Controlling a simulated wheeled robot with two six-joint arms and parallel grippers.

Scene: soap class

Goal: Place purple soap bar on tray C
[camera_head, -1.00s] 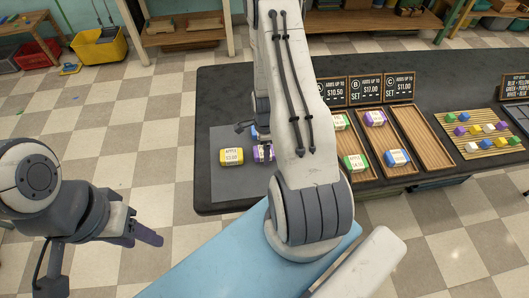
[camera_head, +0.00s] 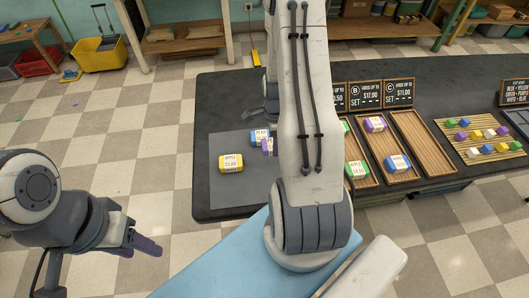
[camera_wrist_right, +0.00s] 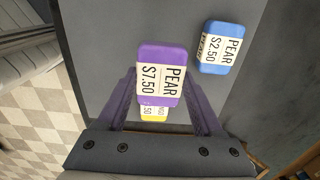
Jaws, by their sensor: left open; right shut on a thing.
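My right gripper (camera_wrist_right: 163,103) is shut on a purple soap bar marked PEAR $7.50 (camera_wrist_right: 160,62), held over the grey mat. In the head view my right arm covers most of this bar; only a purple bit (camera_head: 267,146) shows. A blue bar marked PEAR $2.50 (camera_wrist_right: 222,47) and a yellow bar (camera_wrist_right: 153,114) lie on the mat below. Tray C (camera_head: 424,143), the rightmost wooden tray, is empty under its C sign (camera_head: 398,93). My left gripper (camera_head: 148,246) is open and empty, at lower left, away from the table.
Tray B (camera_head: 388,142) holds another purple bar (camera_head: 375,124) and a blue bar (camera_head: 398,163). The tray left of it holds a green bar (camera_head: 356,170) and is partly hidden by my arm. A slatted mat with coloured cubes (camera_head: 482,137) lies at right.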

